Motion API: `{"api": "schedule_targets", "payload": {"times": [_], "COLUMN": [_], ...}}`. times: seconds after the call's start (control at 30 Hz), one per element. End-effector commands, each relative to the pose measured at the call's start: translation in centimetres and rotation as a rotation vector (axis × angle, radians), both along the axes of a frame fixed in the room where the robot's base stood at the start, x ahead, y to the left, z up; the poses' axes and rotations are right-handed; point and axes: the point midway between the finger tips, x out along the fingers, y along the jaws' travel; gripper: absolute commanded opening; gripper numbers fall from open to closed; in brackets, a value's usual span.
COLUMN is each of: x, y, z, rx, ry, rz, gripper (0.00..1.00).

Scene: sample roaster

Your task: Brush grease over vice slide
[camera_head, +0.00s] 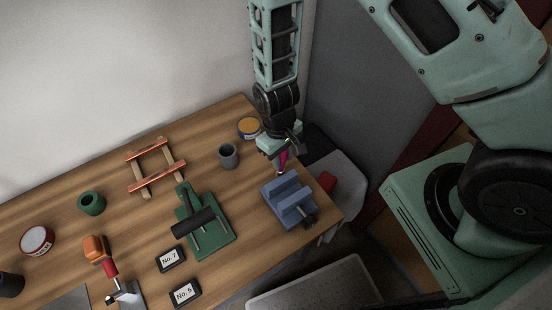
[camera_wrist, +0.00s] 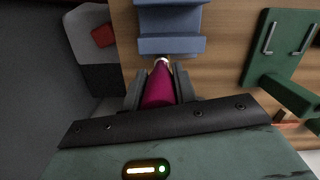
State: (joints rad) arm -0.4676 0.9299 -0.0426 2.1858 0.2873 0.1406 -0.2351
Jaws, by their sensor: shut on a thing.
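The blue vice (camera_head: 288,200) stands at the right end of the wooden table; its blue body also shows at the top of the wrist view (camera_wrist: 170,28). My gripper (camera_head: 281,152) is just behind the vice in the head view. It is shut on the magenta handle of a brush (camera_wrist: 160,86), which also shows in the head view (camera_head: 283,160). The brush's pale tip points at the vice's near edge in the wrist view; I cannot tell whether it touches. A round tin with a yellow top (camera_head: 249,127) stands at the table's back edge; I cannot tell whether it holds grease.
A grey cup (camera_head: 229,155) stands left of my gripper. A green fixture with a dark roller (camera_head: 205,225) lies left of the vice. A wooden frame (camera_head: 155,166), a green ring (camera_head: 91,203) and label plates (camera_head: 171,259) are further left. A grey chair (camera_head: 342,175) stands beyond the table's right edge.

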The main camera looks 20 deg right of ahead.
Motion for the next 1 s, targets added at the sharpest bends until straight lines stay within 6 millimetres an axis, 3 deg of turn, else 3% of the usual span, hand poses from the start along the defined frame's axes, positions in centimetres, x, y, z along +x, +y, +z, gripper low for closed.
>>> {"api": "schedule_targets", "payload": {"times": [0.53, 1.0], "x": [0.6, -0.1], "y": [-3.0, -0.1], "z": [-0.2, 0.0], "rx": [-0.001, 0.000], "ry": [0.000, 0.002], "rz": [-0.001, 0.003], "gripper": [0.00, 0.00]}}
